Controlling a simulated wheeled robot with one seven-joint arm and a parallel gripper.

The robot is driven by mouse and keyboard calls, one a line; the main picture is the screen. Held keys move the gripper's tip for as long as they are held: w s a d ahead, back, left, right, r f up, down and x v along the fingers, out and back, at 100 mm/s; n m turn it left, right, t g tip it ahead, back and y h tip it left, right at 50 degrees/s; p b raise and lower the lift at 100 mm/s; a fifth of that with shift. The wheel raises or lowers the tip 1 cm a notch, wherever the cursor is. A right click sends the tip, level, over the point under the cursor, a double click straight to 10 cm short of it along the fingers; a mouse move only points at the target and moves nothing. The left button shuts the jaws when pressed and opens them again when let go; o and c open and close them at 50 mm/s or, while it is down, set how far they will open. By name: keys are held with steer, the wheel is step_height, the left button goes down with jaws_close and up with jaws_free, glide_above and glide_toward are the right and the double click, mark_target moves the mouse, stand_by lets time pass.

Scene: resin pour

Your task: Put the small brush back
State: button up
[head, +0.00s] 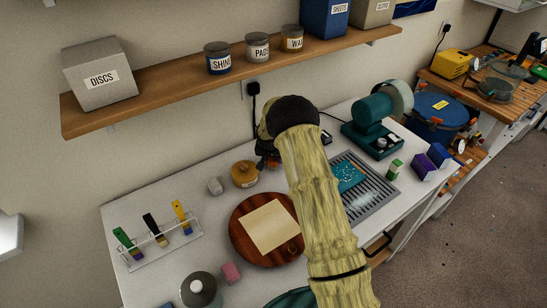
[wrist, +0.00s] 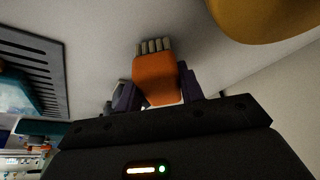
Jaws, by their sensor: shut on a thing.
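A small orange brush with a row of grey tufts (wrist: 155,75) stands up between the purple fingers of my gripper (wrist: 157,97) in the wrist view. My gripper is shut on it. In the head view my gripper (head: 268,158) is low over the back of the white bench, partly hidden by my arm, and the brush is too small to make out well. A clear rack (head: 165,248) at the bench's left holds a green-handled brush (head: 127,241), a black-handled brush (head: 154,229) and a yellow-handled brush (head: 181,216).
An amber pot (head: 245,174) stands just left of my gripper. A round wooden board (head: 240,240) with a pale sheet (head: 269,226) lies in front. A grille (head: 378,200) and a teal machine (head: 370,128) are to the right. A shelf (head: 160,103) overhangs the back.

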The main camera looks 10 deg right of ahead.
steer(key=shift+f, duration=0.1)
steer(key=shift+f, duration=0.15)
steer(key=o, duration=0.9)
steer(key=shift+r, duration=0.2)
steer(key=b+v, duration=0.2)
steer(key=v, duration=0.9)
steer(key=shift+s+a+r+b, duration=0.1)
steer(key=shift+s+r+b, duration=0.15)
steer(key=shift+r+b, duration=0.1)
